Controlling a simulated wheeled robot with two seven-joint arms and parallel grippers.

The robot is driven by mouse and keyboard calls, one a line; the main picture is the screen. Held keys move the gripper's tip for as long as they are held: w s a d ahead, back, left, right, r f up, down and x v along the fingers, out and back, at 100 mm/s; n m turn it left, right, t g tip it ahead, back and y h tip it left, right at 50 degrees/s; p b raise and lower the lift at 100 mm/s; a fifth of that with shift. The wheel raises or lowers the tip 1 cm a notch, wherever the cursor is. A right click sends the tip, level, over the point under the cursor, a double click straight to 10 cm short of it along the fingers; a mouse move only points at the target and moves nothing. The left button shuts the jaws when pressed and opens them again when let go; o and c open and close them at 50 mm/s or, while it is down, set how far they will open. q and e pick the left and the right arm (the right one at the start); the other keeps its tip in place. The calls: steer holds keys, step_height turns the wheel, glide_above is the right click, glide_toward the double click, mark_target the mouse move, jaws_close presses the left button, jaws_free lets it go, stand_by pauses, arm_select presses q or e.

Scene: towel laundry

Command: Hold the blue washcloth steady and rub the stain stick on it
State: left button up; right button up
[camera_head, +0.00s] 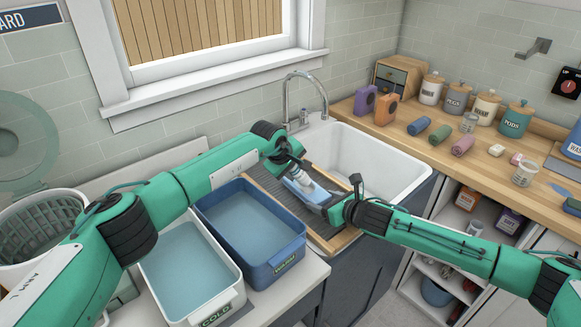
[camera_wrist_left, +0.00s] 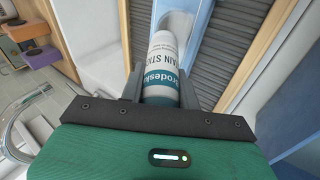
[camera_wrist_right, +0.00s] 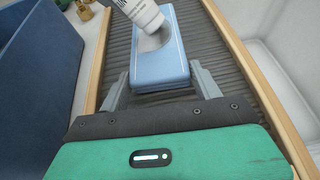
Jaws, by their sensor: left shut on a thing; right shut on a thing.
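The blue washcloth (camera_head: 318,195) lies folded on the ribbed washboard (camera_head: 327,229) beside the sink. In the right wrist view the cloth (camera_wrist_right: 172,68) sits between the fingers of my right gripper (camera_wrist_right: 161,88), which is shut on its near end. My left gripper (camera_wrist_left: 161,88) is shut on the stain stick (camera_wrist_left: 165,68), a white tube with a teal band. The stick also shows in the right wrist view (camera_wrist_right: 146,14), tilted, with its lower end at the cloth's top over a greyish patch. I cannot tell whether that patch is stain or shadow.
A blue tub (camera_head: 291,254) marked WARM and a white tub (camera_head: 233,306) marked COLD hold water left of the board. The white sink (camera_head: 375,160) and faucet (camera_head: 288,100) are behind it. The wooden counter (camera_head: 400,133) at right holds jars and rolled cloths.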

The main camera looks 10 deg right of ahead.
arm_select(q)
steer(key=shift+s+d, duration=0.45)
steer(key=shift+s, duration=0.4)
steer(key=shift+s+d, duration=0.45)
steer(key=shift+s, duration=0.4)
steer(key=shift+w+a, duration=0.6)
steer(key=shift+w, duration=0.5)
steer(key=shift+w+a, duration=0.55)
steer(key=shift+w, duration=0.6)
steer(key=shift+w+a, duration=0.6)
steer(key=shift+w, duration=0.5)
steer(key=shift+r, duration=0.1)
steer(key=shift+r, duration=2.9)
steer(key=shift+r, duration=1.55)
step_height(320, 180, up, 3)
steer(key=s+d, duration=0.3)
glide_above(306, 181)
steer(key=w+a, duration=0.2)
steer(key=w, duration=0.1)
steer(key=shift+s+f, duration=0.15)
steer(key=shift+f, duration=2.25)
